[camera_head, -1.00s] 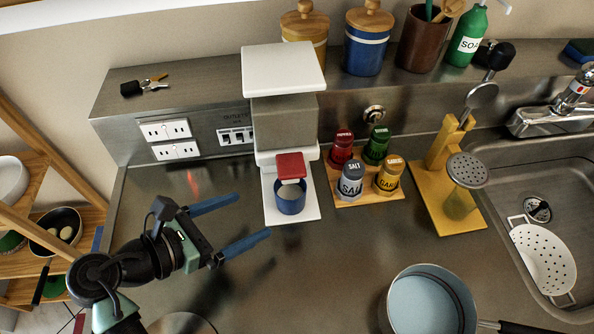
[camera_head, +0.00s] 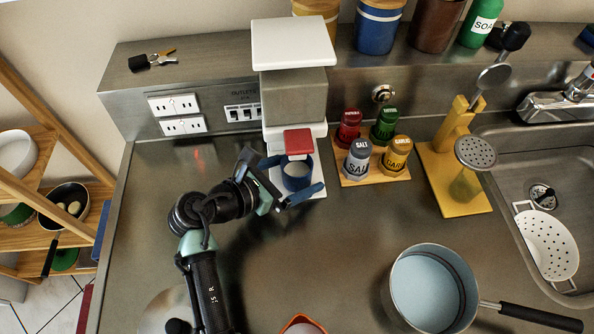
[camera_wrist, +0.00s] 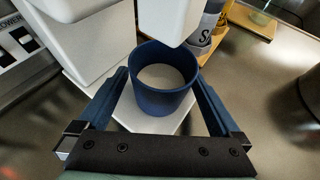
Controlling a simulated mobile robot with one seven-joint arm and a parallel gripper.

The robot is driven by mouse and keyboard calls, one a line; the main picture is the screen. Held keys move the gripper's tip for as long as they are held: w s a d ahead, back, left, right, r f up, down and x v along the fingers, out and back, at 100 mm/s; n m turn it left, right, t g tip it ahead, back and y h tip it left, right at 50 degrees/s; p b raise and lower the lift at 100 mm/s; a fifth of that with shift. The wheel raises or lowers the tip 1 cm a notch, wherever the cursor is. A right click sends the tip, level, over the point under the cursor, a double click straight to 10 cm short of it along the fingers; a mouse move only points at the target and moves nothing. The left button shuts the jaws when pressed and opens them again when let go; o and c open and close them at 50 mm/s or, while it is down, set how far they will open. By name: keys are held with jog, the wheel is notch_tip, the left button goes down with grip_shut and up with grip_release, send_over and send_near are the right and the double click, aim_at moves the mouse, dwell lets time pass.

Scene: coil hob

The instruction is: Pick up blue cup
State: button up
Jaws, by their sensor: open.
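The blue cup (camera_head: 297,174) stands upright on the white base of the coffee machine (camera_head: 293,45), below its red-topped spout. In the wrist view the cup (camera_wrist: 162,100) shows a pale, light-coloured inside. My gripper (camera_head: 292,178) is open, with its blue fingers on either side of the cup. In the wrist view the fingers (camera_wrist: 163,95) flank the cup, with a small gap visible on the right; contact on the left I cannot tell.
The machine's white body stands close above and behind the cup. Spice jars on a wooden stand (camera_head: 355,182) are just to the right. A pot (camera_head: 432,288) sits at the front right, with a yellow utensil stand (camera_head: 452,182) behind it. The counter between is clear.

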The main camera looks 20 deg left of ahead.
jog(key=c, duration=1.4)
jog(key=shift+r, duration=0.15)
